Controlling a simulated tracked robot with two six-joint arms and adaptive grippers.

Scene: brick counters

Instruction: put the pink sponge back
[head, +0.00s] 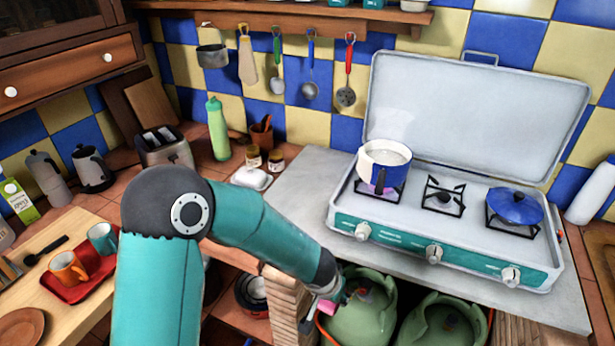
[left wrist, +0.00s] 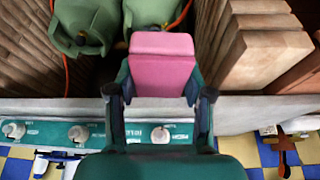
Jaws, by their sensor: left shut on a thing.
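The pink sponge (left wrist: 162,66) is between the two fingers of my left gripper (left wrist: 160,84) in the left wrist view, with its far end sticking out past the fingertips. In the head view my left gripper (head: 338,300) is low at the front edge of the grey counter, by the end of the brick pier, and only a bit of the pink sponge (head: 327,307) shows. It is in the air before the opening with the green gas bottles. My right gripper is in neither view.
Two green gas bottles (head: 362,318) stand under the counter, with an orange hose. A small white dish (head: 252,178) lies near two jars. A red tray (head: 85,285) holds mugs.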

